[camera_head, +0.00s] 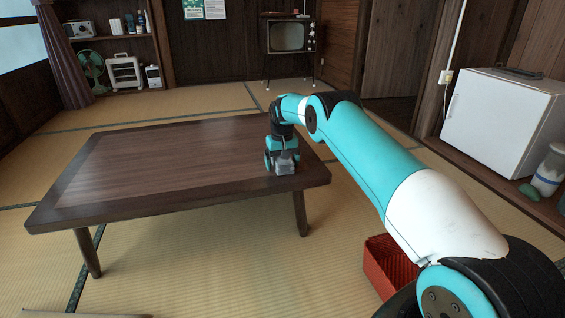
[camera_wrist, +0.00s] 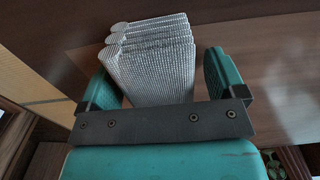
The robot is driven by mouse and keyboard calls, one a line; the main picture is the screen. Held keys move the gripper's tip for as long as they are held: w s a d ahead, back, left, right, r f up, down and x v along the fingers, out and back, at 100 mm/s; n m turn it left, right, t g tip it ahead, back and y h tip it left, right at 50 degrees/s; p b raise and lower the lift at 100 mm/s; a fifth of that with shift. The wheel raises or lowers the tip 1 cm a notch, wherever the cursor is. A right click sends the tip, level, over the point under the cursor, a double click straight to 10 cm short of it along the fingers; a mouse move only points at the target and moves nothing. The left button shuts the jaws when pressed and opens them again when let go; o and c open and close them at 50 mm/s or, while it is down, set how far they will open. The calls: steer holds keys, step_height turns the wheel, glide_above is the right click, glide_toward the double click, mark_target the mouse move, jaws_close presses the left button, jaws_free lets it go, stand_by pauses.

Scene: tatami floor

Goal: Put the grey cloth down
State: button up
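The grey cloth (camera_wrist: 155,65) is a folded, ribbed stack between the two fingers of my gripper (camera_wrist: 165,80) in the wrist view. A narrow gap shows between the cloth and the right finger; the left finger is very close to the cloth's edge. The fingers stand wide apart. In the head view, my gripper (camera_head: 282,160) points down over the near right corner of the low wooden table (camera_head: 150,165). The cloth (camera_head: 286,167) shows small below it at the table top. Its underside is hidden, so full contact with the table cannot be seen.
The rest of the table top is bare. A red crate (camera_head: 390,262) stands on the tatami at the right of the table, partly behind my arm. A white cabinet (camera_head: 497,115) stands at the right; a television (camera_head: 289,36) is at the back.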

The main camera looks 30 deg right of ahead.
step_height(320, 180, up, 12)
steer(key=r+p, duration=0.1)
steer(key=p, duration=0.6)
steer(key=s+a+r+n+y, duration=0.1)
steer(key=s+a+r+n, duration=0.2)
steer(key=s+a+r, duration=0.6)
steer(key=s+a+r+n+y, duration=0.1)
steer(key=s+a+r+n, duration=0.2)
steer(key=s+a+r, duration=0.6)
steer(key=s+a+n, duration=0.1)
steer(key=s+a, duration=0.2)
steer(key=s, duration=0.6)
steer(key=s+a+f+n+y, duration=0.1)
steer(key=s+a, duration=0.3)
steer(key=s, duration=0.5)
steer(key=s+a+n+y, duration=0.1)
steer(key=s+a, duration=0.3)
steer(key=s, duration=0.5)
steer(key=shift+s+f+n, duration=0.15)
steer(key=shift+s+n, duration=0.25)
steer(key=shift+n, duration=0.2)
